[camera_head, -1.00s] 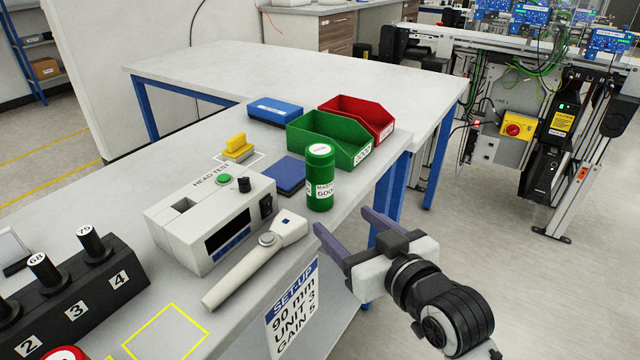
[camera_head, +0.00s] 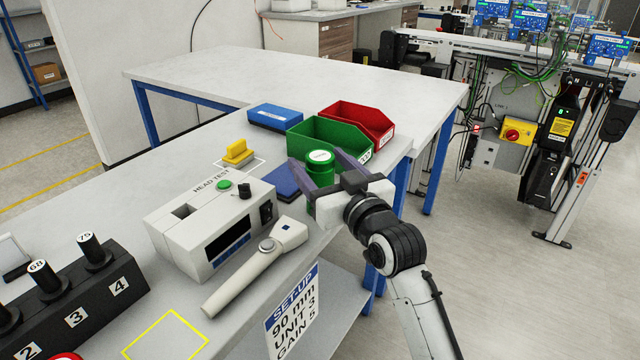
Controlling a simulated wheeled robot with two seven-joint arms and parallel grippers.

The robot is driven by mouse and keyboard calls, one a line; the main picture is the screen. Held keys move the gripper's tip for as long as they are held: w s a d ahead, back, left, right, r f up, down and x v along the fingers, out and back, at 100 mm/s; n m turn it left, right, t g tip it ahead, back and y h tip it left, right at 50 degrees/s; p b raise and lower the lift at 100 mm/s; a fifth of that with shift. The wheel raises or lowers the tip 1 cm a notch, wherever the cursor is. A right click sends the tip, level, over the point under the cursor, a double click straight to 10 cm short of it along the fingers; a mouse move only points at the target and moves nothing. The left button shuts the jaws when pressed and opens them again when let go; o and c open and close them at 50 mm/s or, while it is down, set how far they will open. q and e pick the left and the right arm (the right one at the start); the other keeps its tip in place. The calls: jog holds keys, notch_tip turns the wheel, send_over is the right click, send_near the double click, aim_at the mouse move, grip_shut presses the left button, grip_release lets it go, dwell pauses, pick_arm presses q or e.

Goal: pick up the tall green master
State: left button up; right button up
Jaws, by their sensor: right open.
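The tall green master (camera_head: 320,166) is a green cylinder with a white label on its lid. It stands upright on the bench in front of the green bin. My right gripper (camera_head: 316,170) is open, with one purple finger on each side of the master. The gripper palm hides the lower part of the master and its front label. I cannot tell whether the fingers touch it. My left gripper is not in view.
A green bin (camera_head: 334,130) and a red bin (camera_head: 368,120) stand just behind the master. A blue case (camera_head: 275,116) and a blue pad (camera_head: 285,181) lie to its left. The head test unit (camera_head: 208,222) and a white handheld probe (camera_head: 250,268) are nearer, left of the gripper.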

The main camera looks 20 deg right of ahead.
jog(key=shift+w, duration=0.15)
jog(key=c, duration=1.4)
jog(key=shift+r, duration=0.2)
jog(key=shift+c, duration=1)
